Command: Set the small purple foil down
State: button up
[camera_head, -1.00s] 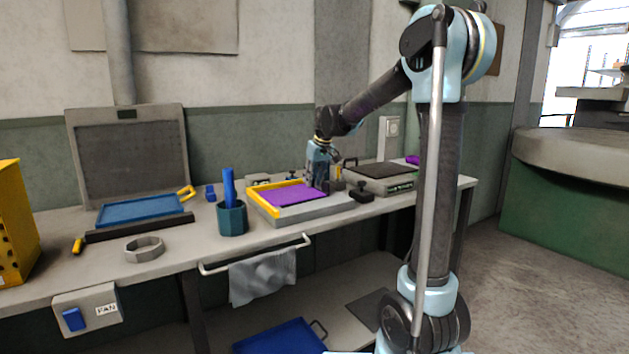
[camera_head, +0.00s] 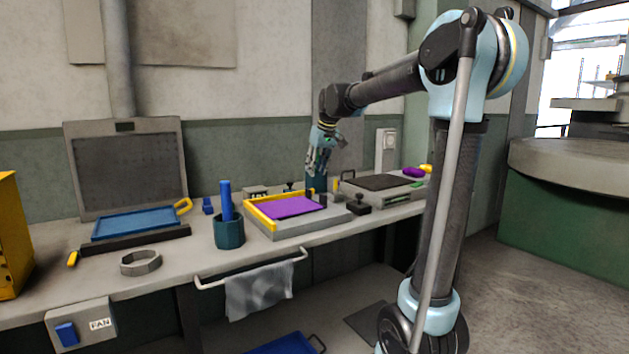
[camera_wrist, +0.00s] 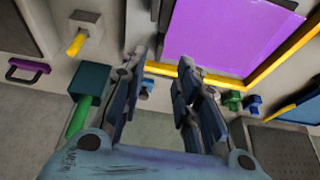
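The purple foil (camera_head: 291,207) lies flat on a pale grey plate (camera_head: 320,219), inside a yellow corner-shaped edge (camera_head: 261,217). In the wrist view the foil (camera_wrist: 225,32) is at the top right, with the yellow edge (camera_wrist: 262,75) along two of its sides. My gripper (camera_head: 318,170) hangs above the back right of the plate, apart from the foil. In the wrist view my gripper (camera_wrist: 160,65) has its fingers spread with a clear gap and nothing between them.
A teal cup with a blue stick (camera_head: 229,232) stands left of the plate. A grey box with a dark top (camera_head: 382,190) stands to its right, beside a black knobbed block (camera_head: 359,202). A blue tray (camera_head: 136,222) and a grey ring (camera_head: 140,262) are farther left.

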jog(key=shift+v, duration=0.8)
jog(key=s+d+f+m+h, duration=0.1)
jog(key=s+d+f+m, duration=0.1)
jog(key=s+d+f, duration=0.5)
jog(key=s+d+f+m+g, duration=0.1)
jog(key=s+d+f+m, duration=0.1)
jog(key=s+d+f, duration=0.5)
jog(key=s+d+f+m+h, duration=0.1)
jog(key=s+d+f, duration=0.6)
jog(key=s+f, duration=0.7)
jog(key=s+m, duration=0.1)
jog(key=s, duration=0.8)
jog(key=shift+d+m+h, duration=0.3)
jog(key=shift+o, duration=0.5)
jog(key=shift+f, duration=0.15)
